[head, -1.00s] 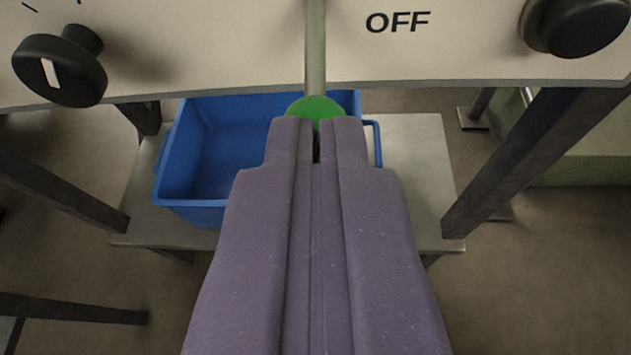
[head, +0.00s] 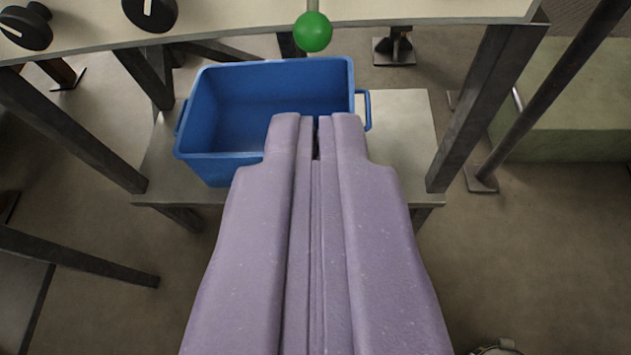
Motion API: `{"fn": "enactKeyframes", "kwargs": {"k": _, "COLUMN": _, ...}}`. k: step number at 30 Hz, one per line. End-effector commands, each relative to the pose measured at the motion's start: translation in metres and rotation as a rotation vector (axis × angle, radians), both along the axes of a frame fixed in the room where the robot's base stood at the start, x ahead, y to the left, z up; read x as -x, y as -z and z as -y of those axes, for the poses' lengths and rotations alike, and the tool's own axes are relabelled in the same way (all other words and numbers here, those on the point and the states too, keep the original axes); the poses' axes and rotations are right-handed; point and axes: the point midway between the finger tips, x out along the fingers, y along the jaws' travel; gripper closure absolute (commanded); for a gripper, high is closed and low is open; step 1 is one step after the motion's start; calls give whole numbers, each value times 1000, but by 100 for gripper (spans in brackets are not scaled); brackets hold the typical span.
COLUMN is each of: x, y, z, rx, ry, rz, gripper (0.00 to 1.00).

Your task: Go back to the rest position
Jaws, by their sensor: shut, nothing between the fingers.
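My gripper (head: 317,118) is purple-grey and reaches up the middle of the head view. Its two fingers are shut, with only a thin dark slit between them and nothing held. The fingertips overlap the right part of a blue bin in the picture. A green ball (head: 313,32) on a metal rod is above the fingertips in the view, apart from them.
The blue bin (head: 190,142) looks empty and stands on a grey low table (head: 415,150). Above is the edge of a pale panel (head: 420,12) with black knobs (head: 150,12). Dark legs (head: 480,110) stand on both sides. A green block (head: 575,110) is at right.

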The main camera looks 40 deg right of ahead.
Motion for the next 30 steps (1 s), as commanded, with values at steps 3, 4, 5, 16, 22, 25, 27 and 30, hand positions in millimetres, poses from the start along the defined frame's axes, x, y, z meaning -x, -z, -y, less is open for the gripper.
{"fn": "enactKeyframes", "kwargs": {"k": 3, "x": 0, "y": 0, "z": 0, "rx": 0, "ry": 0, "rz": 0, "gripper": 100}}
{"fn": "enactKeyframes", "kwargs": {"k": 4, "x": 0, "y": 0, "z": 0, "rx": 0, "ry": 0, "rz": 0, "gripper": 100}}
{"fn": "enactKeyframes", "kwargs": {"k": 5, "x": 0, "y": 0, "z": 0, "rx": 0, "ry": 0, "rz": 0, "gripper": 100}}
{"fn": "enactKeyframes", "kwargs": {"k": 16, "x": -57, "y": -33, "z": -35, "rx": -185, "ry": -88, "rz": 35, "gripper": 100}}
{"fn": "enactKeyframes", "kwargs": {"k": 22, "x": -147, "y": -171, "z": -94, "rx": -406, "ry": -369, "rz": 104, "gripper": 100}}
{"fn": "enactKeyframes", "kwargs": {"k": 25, "x": -166, "y": -260, "z": -109, "rx": -423, "ry": -521, "rz": 135, "gripper": 100}}
{"fn": "enactKeyframes", "kwargs": {"k": 27, "x": -167, "y": -325, "z": -113, "rx": -400, "ry": -620, "rz": 153, "gripper": 100}}
{"fn": "enactKeyframes", "kwargs": {"k": 30, "x": -153, "y": -417, "z": -112, "rx": -329, "ry": -738, "rz": 171, "gripper": 100}}
